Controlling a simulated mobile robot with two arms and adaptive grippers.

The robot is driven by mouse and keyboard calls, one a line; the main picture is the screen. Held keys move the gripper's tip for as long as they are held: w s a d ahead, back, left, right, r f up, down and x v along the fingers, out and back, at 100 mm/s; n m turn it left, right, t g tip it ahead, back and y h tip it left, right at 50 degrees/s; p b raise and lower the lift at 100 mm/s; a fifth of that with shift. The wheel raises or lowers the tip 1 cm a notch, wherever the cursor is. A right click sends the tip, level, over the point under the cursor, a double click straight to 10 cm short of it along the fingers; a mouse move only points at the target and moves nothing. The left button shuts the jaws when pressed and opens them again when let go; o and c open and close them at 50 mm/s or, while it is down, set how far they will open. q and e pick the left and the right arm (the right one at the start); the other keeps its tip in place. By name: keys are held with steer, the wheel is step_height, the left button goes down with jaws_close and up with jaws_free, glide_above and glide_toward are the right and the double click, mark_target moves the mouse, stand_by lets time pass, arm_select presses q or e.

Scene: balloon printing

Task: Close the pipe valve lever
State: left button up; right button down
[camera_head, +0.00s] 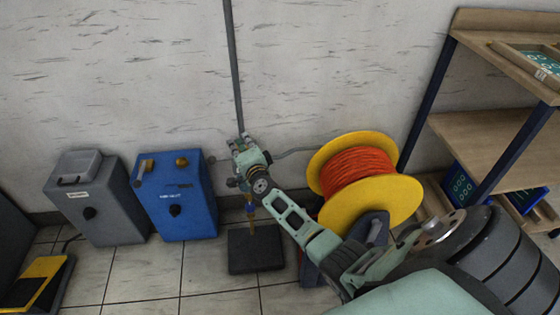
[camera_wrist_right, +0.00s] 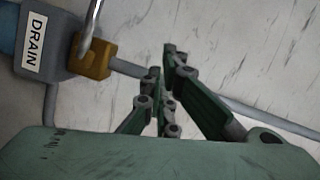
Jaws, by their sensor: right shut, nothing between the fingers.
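A thin grey pipe (camera_head: 235,75) runs down the wall to the spot where my right gripper (camera_head: 241,146) is. In the wrist view my right gripper (camera_wrist_right: 162,60) is shut and empty, its fingers pointing up. Left of the fingers, apart from them, are a grey body with a DRAIN label (camera_wrist_right: 35,45) and a brass-coloured block (camera_wrist_right: 93,58). A bent silver rod (camera_wrist_right: 91,25) rises from the block; I cannot tell whether it is the valve lever. In the head view my gripper and wrist hide most of the valve. My left gripper is out of view.
A blue box (camera_head: 185,210) and a grey box (camera_head: 88,205) stand by the wall at left. A yellow reel of orange cable (camera_head: 400,198) stands right of my wrist. A dark block (camera_head: 255,262) is on the tiled floor below. A shelf (camera_head: 470,135) stands at right.

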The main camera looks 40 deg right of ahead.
steer(key=s+d+f+m+t+b, duration=0.25)
steer(key=s+d+m+b, duration=0.5)
steer(key=b, duration=0.45)
steer(key=a+v, duration=0.1)
steer(key=v, duration=0.8)
steer(key=s+a+f+n+g+y+p, duration=0.1)
steer(key=s+a+f+n+g+p, duration=0.2)
steer(key=f+n+p, duration=0.4)
steer(key=s+a+f+n+g+y+p, duration=0.2)
steer(key=s+a+f+n+g+p, duration=0.2)
steer(key=f+p, duration=0.5)
steer(key=shift+s+a+f+n+y+p, duration=0.2)
steer(key=shift+s+a+n+y+p, duration=0.15)
steer(key=shift+s+a+n, duration=1.05)
steer(key=shift+s+d+g, duration=0.1)
steer(key=shift+g, duration=0.15)
